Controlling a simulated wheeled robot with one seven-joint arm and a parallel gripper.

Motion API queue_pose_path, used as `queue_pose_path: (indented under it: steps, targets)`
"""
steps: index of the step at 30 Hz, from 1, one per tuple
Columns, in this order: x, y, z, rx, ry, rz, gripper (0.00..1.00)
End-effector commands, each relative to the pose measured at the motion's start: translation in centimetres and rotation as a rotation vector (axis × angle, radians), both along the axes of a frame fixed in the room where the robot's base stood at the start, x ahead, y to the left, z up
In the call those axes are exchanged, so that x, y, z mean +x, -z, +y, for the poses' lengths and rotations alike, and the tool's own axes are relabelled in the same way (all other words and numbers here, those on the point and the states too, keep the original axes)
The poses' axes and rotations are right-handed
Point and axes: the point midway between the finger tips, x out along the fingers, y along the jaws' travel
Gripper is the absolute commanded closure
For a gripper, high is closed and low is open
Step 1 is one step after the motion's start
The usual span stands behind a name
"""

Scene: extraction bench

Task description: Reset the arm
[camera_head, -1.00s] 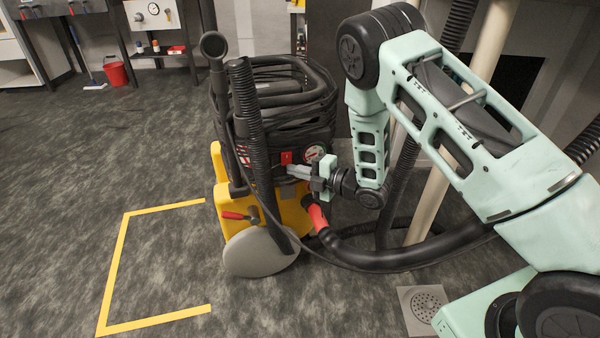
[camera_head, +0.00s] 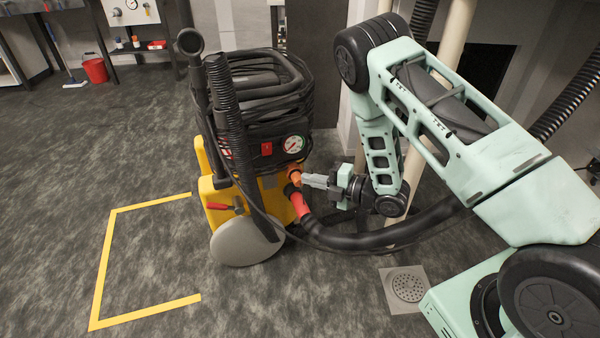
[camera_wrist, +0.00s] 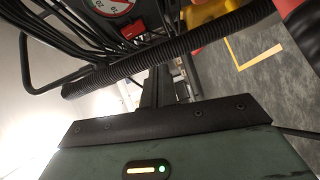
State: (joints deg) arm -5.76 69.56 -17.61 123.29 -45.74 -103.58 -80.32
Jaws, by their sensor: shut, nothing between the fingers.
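My gripper (camera_head: 308,179) is shut and empty, pointing left in the head view. Its fingers are close to the front of the yellow and black extraction machine (camera_head: 222,192), near an orange part (camera_head: 295,176) and the red hose end (camera_head: 298,203); whether they touch cannot be told. My arm is bent, with its elbow high. The wrist view shows the machine's gauge (camera_wrist: 112,6), a red switch (camera_wrist: 132,31) and a black ribbed hose (camera_wrist: 170,50) beyond the fingers (camera_wrist: 157,88).
A thick black hose (camera_head: 400,232) runs from the machine below my wrist. A floor drain (camera_head: 407,288) lies in front. Yellow tape (camera_head: 100,270) marks clear floor at left. A red bucket (camera_head: 95,70) and bench stand at the back; pipes (camera_head: 445,40) rise behind my arm.

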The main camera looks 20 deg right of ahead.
Motion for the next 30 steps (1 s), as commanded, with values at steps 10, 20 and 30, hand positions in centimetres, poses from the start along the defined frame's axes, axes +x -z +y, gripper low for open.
queue_pose_path:
  steps: [10, 20, 30]
  targets:
    - [-0.4, 0.1, -0.3, 0.001, 0.0, 0.001, 1.0]
    - [0.0, -0.2, 0.0, -0.001, 0.006, 0.013, 1.0]
    - [2.8, -4.8, 5.7, 0.032, 0.218, 0.412, 1.0]
